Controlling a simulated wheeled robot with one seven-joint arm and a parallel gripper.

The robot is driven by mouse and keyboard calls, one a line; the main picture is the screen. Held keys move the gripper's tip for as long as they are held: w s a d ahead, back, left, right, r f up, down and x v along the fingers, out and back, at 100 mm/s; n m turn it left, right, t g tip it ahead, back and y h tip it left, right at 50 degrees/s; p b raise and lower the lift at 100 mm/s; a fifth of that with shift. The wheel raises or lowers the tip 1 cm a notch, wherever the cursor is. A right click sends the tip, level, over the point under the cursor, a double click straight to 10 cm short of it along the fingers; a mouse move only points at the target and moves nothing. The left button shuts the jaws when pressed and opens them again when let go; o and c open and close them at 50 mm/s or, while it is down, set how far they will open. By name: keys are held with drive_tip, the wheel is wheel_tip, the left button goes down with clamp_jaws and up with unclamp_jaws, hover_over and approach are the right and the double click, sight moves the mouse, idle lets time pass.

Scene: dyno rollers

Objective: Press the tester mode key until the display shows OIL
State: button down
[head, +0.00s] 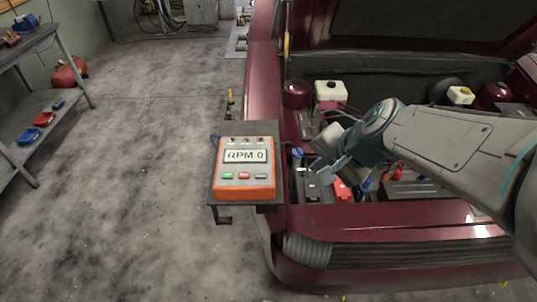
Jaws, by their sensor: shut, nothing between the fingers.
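The orange tester (244,187) sits on a small dark shelf (220,214) at the car's front left corner. My gripper (325,163) is to the right of the tester, above the engine bay, apart from the keys. It is shut and empty, and its fingertips are partly hard to make out.
The dark red car (272,110) has its hood up. A battery with a red terminal cover (343,190) and a white reservoir (331,91) are near my arm. A shelf unit (60,105) with bins stands at the left. The floor between is clear.

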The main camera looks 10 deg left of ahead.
drive_tip(key=w+a+f+m+y, duration=0.1)
drive_tip(key=w+a+m+y, duration=0.1)
drive_tip(key=w+a+m, duration=0.45)
drive_tip(key=m+t, duration=0.1)
drive_tip(key=m, duration=0.3)
hover_over(264, 177)
wheel_tip(264, 177, down, 4)
drive_tip(key=shift+w+a+r+y, duration=0.1)
drive_tip(key=shift+r+y, duration=0.05)
drive_tip(key=shift+y, duration=0.15)
wheel_tip(264, 177, down, 9)
drive_tip(key=b, duration=0.8)
drive_tip(key=shift+r, duration=0.1)
drive_tip(key=shift+b, duration=0.35)
idle(0.4)
drive_tip(key=shift+f+b, duration=0.4)
drive_tip(key=shift+f, duration=0.05)
drive_tip(key=shift+f+b, duration=0.35)
drive_tip(key=shift+b, duration=0.1)
idle(0.4)
idle(0.4)
drive_tip(key=shift+r+p, duration=0.7)
drive_tip(key=shift+r, duration=0.1)
